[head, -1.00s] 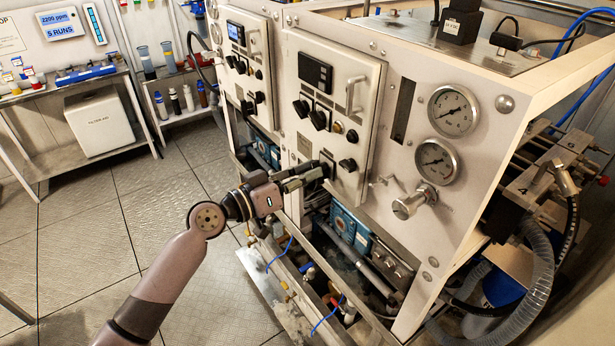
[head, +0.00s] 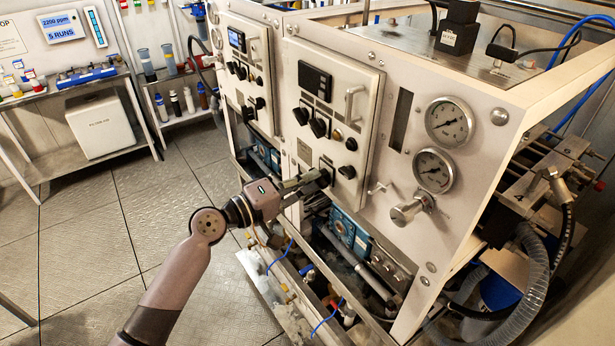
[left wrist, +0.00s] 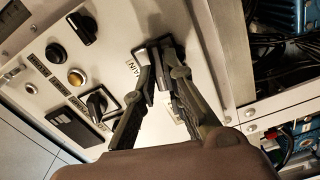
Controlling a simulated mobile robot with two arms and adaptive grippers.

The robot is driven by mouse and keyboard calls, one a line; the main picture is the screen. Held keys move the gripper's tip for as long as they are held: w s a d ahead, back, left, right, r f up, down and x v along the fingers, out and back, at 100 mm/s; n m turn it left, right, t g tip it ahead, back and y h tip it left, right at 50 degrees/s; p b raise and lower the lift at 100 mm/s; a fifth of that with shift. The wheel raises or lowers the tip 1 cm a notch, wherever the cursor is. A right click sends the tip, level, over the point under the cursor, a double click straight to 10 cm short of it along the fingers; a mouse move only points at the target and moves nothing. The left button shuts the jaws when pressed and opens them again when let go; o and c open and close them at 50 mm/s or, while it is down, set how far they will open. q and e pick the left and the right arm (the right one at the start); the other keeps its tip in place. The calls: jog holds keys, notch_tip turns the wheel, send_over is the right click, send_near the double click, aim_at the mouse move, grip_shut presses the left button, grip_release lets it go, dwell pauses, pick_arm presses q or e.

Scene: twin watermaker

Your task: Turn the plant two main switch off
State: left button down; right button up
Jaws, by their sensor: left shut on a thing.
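My left gripper (head: 322,179) is at the lower left of the nearer control panel (head: 370,100). Its fingers are shut on the main switch, a dark knob low on that panel, and they hide most of it. In the left wrist view the fingertips (left wrist: 160,68) close around the switch on its dark square plate (left wrist: 139,54), beside a label reading MAIN (left wrist: 132,67). I cannot read the switch's position. My right gripper is not in view.
Other black knobs (head: 318,127) sit above the switch, and a metal handle (head: 352,102) is on the panel's right. A similar panel (head: 246,75) stands farther left. Two gauges (head: 450,121) are at the right. Open pipework lies below; the floor at left is clear.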

pick_arm(q)
jog(key=shift+n+p, duration=0.4)
jog(key=shift+n, duration=0.8)
jog(key=c, duration=1.7)
grip_release()
jog(key=shift+o, duration=0.2)
jog(key=v, duration=1.2)
